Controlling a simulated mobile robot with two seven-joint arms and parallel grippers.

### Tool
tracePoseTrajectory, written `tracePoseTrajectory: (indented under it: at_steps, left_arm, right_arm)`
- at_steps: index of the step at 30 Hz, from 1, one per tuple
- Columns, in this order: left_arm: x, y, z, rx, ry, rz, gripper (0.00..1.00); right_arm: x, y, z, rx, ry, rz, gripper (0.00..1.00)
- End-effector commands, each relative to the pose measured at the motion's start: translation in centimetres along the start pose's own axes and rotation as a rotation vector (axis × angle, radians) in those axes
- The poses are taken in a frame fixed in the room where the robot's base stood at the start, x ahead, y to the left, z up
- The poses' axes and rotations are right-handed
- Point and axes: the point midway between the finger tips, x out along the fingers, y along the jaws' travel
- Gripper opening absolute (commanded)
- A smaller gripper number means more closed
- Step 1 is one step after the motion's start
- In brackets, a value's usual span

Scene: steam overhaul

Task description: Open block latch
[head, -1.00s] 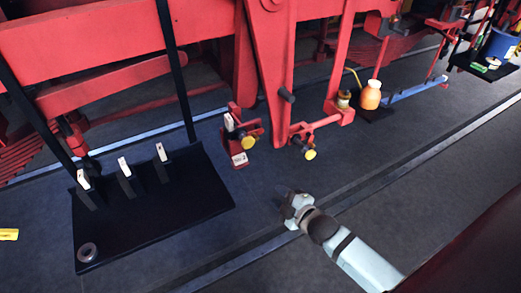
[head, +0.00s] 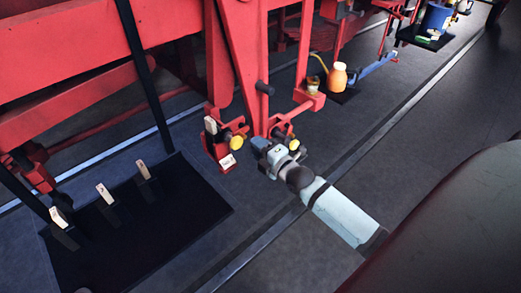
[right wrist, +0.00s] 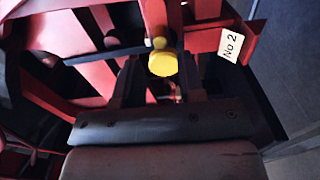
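A red bracket (head: 218,148) hangs low under the red frame, with a yellow knob (head: 237,143), a pale-tagged block and a white label (head: 228,160). In the right wrist view the yellow knob (right wrist: 162,63) is straight ahead, and the label (right wrist: 230,45) reads "No 2". A second yellow knob (head: 294,145) is on the red linkage to the right. My right gripper (head: 258,144) is just right of the bracket, close to the first knob. Its dark fingers (right wrist: 160,88) look apart, with nothing between them; contact cannot be told. My left gripper is not in view.
A black mat (head: 150,225) with several pale-tagged upright pieces lies to the left. An orange bottle (head: 337,77) stands behind my right gripper. A black tray (head: 428,38) with a blue bucket (head: 437,17) is far right. The floor in front is clear.

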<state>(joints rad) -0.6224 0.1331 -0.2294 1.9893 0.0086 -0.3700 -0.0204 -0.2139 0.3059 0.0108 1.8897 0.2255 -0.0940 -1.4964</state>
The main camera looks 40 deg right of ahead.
Motion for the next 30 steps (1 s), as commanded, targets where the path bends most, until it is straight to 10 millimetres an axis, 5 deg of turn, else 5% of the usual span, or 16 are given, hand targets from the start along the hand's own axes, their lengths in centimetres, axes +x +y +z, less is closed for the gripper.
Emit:
tracePoseTrajectory:
  at_steps: [12,26,30]
  left_arm:
    - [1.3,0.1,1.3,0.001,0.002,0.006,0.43]
    - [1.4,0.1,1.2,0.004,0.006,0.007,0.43]
    - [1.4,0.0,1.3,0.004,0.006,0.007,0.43]
  right_arm:
    - [4.4,-0.1,0.0,0.003,0.0,0.002,0.36]
    - [5.3,0.0,-0.1,0.002,0.001,0.0,0.36]
    - [5.3,0.0,-0.1,0.002,0.001,0.0,0.16]
